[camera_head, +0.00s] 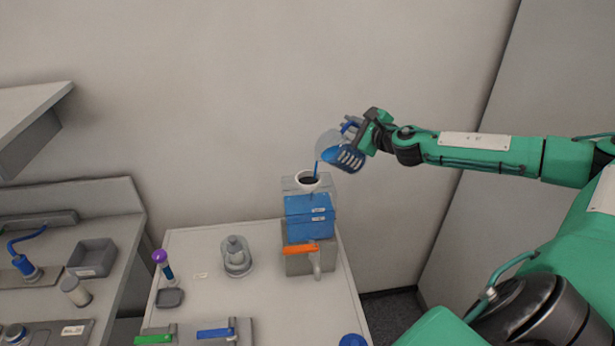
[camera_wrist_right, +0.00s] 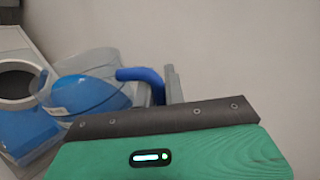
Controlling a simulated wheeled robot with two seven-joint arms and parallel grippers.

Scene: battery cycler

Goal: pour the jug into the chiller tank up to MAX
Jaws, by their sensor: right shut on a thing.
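The clear jug (camera_head: 328,146) with blue liquid is tilted, its mouth to the left, above the tank; it also shows in the right wrist view (camera_wrist_right: 88,96). A thin blue stream (camera_head: 316,172) falls from it into the white-rimmed dark opening (camera_head: 308,181) of the chiller tank. The tank (camera_head: 310,206) is clear at the top and blue below, with small labels on its front that are too small to read. The opening also shows in the wrist view (camera_wrist_right: 18,82). My right gripper (camera_head: 358,134) is shut on the jug's blue handle (camera_wrist_right: 146,80). My left gripper is out of view.
The tank stands on a grey unit with an orange lever (camera_head: 300,249) at the back right of the light table (camera_head: 205,242). A grey stepped fitting (camera_head: 236,256) and a purple-topped tube (camera_head: 160,258) stand left. A grey bench (camera_head: 125,228) with a small bin is farther left.

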